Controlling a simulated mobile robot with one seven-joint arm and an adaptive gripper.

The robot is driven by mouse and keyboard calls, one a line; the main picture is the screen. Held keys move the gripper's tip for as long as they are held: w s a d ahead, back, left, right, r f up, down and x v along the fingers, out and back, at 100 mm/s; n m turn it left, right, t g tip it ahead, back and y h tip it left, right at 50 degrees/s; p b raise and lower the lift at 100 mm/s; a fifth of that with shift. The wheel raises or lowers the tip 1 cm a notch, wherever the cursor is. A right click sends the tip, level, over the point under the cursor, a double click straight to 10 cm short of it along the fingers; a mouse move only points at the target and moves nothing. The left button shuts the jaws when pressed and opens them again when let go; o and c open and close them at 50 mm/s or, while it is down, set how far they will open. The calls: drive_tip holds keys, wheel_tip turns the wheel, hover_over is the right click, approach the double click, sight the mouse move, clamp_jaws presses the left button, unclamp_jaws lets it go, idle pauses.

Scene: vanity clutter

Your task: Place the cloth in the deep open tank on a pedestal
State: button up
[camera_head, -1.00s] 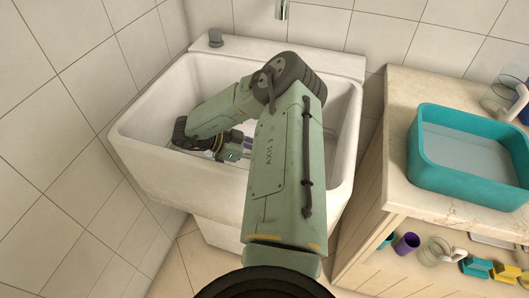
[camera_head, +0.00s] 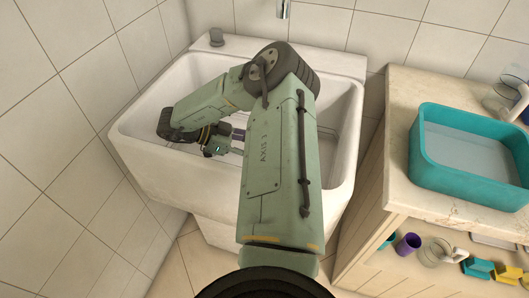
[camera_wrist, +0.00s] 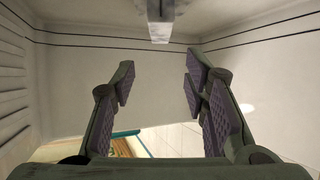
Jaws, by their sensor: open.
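The deep open tank (camera_head: 140,178) is a white basin on a pedestal against the tiled wall. My arm reaches over its front rim, and my gripper (camera_head: 242,142) is down inside the tank's opening. In the wrist view my gripper (camera_wrist: 160,82) has its two dark fingers spread wide apart, with nothing between them. I cannot make out the cloth in either view; my arm hides part of the tank's inside.
A faucet (camera_head: 283,9) hangs at the wall behind the tank. To the right, a counter (camera_head: 393,170) carries a teal basin (camera_head: 465,185). Below it are a purple cup (camera_head: 407,243) and several small items. A tiled wall is close on the left.

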drive_tip(key=b+v, duration=0.2)
drive_tip(key=v, duration=0.6)
drive_tip(key=shift+a, duration=0.2)
